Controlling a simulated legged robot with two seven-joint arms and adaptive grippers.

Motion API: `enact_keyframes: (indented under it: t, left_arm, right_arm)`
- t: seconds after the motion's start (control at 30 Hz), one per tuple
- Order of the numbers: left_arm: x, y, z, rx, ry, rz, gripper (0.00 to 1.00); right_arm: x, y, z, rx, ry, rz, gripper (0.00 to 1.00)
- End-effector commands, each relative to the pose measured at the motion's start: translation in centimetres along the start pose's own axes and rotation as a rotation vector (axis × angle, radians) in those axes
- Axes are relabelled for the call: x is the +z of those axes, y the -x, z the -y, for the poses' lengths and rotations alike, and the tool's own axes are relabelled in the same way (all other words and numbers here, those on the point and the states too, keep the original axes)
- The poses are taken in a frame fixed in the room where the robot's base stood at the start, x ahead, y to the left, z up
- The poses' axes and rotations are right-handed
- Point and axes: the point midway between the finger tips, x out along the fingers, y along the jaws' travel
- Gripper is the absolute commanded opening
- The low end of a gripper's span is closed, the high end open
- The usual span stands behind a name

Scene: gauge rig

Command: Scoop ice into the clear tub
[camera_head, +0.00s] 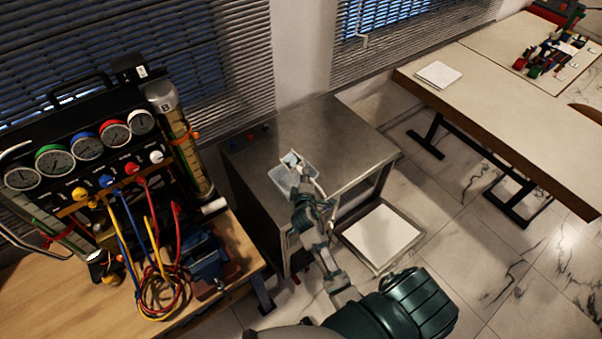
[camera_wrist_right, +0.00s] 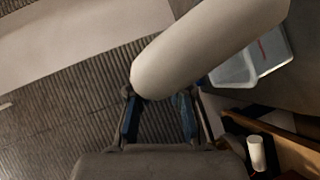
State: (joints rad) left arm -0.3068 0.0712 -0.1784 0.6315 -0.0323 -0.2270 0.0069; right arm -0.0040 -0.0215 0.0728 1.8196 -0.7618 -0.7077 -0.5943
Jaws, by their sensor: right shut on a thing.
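A steel cabinet (camera_head: 330,125), probably the ice machine, stands in the middle of the head view. The small clear tub (camera_head: 280,182) sits on its top near the front edge; in the right wrist view the tub (camera_wrist_right: 236,72) shows at upper right. My right gripper (camera_head: 306,192) is in front of the tub and partly hides it. It is shut on a white, rounded thing, likely the scoop (camera_wrist_right: 205,50), whose shaft crosses the wrist view. A pale piece shows at the tub; whether it is ice or part of the scoop I cannot tell. My left gripper is not in view.
A gauge rig (camera_head: 85,150) with coloured hoses and a blue vise (camera_head: 208,258) stand on the wooden bench (camera_head: 90,315) at left. A white panel in a tray (camera_head: 382,234) sits low before the cabinet. A long table (camera_head: 500,85) stands at right, with clear floor between.

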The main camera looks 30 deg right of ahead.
Motion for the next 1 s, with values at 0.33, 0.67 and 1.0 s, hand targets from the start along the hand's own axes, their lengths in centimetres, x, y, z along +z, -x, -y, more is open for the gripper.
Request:
enact_keyframes:
  t: [0.33,0.67,1.0]
  left_arm:
    - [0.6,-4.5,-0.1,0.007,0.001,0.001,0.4]
    - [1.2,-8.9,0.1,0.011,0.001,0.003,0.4]
    - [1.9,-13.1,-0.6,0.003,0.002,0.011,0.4]
  right_arm:
    - [-0.5,0.0,1.8,0.142,0.174,0.02,0.0]
    - [-1.1,0.4,2.7,0.249,0.305,0.035,0.0]
    - [0.0,-0.5,3.6,0.363,0.446,0.052,0.0]
